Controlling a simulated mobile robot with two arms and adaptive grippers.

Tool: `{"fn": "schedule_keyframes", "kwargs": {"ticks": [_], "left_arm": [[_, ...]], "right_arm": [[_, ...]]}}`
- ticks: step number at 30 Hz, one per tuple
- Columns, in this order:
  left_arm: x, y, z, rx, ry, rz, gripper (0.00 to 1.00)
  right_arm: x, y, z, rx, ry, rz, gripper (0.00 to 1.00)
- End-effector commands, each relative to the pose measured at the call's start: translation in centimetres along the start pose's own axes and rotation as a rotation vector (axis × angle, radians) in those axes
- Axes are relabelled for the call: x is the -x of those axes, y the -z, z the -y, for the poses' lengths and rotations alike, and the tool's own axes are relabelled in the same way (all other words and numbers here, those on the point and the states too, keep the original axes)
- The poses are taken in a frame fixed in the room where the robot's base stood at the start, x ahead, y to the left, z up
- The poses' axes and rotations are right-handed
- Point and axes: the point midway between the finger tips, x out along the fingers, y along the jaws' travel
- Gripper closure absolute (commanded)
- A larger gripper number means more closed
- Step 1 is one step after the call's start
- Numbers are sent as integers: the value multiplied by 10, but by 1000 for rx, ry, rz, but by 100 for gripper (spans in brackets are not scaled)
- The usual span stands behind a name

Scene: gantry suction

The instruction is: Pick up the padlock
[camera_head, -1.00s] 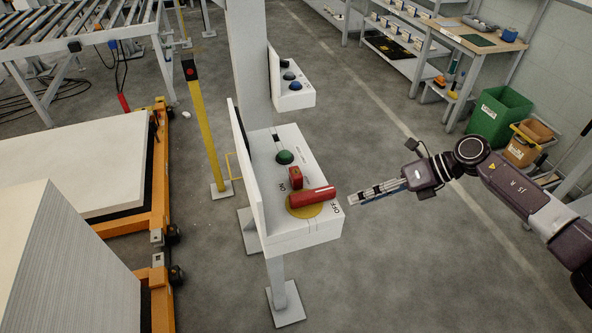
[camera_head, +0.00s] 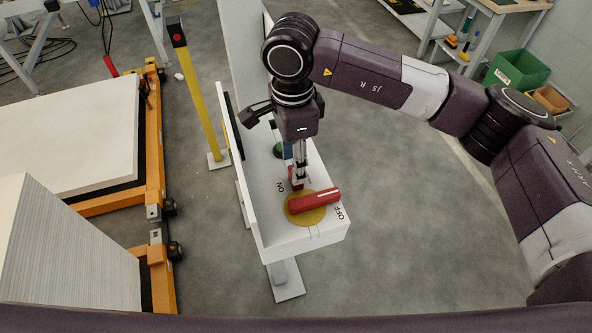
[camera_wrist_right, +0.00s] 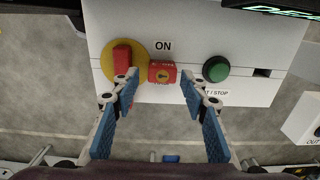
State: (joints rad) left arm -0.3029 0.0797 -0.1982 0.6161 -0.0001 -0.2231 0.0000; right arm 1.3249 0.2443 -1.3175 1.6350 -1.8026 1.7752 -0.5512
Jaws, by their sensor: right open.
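The padlock (camera_wrist_right: 162,72) is a small red block with a round keyhole face, on the white control box (camera_wrist_right: 190,28) beside the yellow disc. In the head view only bits of the red padlock (camera_head: 297,186) show around the fingertips. My right gripper (camera_head: 298,172) points down over it. In the right wrist view the right gripper (camera_wrist_right: 160,84) is open, with blue-padded fingers on either side of the padlock's line. I cannot tell whether they touch it. My left gripper is not in view.
A red rotary handle (camera_head: 315,200) on a yellow disc (camera_head: 294,211) sits close beside the padlock. A green button (camera_wrist_right: 216,68) is on its other side. An upright panel (camera_head: 240,170) edges the box. A yellow post (camera_head: 196,85) stands to the left. Floor to the right is clear.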

Motion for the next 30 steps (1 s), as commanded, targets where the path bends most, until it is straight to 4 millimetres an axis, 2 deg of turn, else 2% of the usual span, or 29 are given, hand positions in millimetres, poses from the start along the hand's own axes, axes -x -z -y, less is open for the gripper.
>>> {"fn": "schedule_keyframes", "kwargs": {"ticks": [3, 6, 10, 15, 18, 21, 23, 30], "left_arm": [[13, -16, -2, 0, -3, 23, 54], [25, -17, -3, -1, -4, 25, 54], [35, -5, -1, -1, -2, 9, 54], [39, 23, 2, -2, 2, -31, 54], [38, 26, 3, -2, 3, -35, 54], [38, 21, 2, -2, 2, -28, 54], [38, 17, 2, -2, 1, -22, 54], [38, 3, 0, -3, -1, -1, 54]], "right_arm": [[-7, 2, 0, -3, -2, 2, 59], [-18, 4, 1, -3, -5, 2, 59], [-36, 6, 2, -3, -5, 2, 59], [-52, 6, 2, -3, -1, 2, 59], [-54, 6, 3, -3, 0, 2, 59], [-54, 6, 3, -3, 0, 2, 59], [-54, 6, 3, -3, 0, 2, 64], [-54, 6, 3, -3, 0, 2, 90]]}}
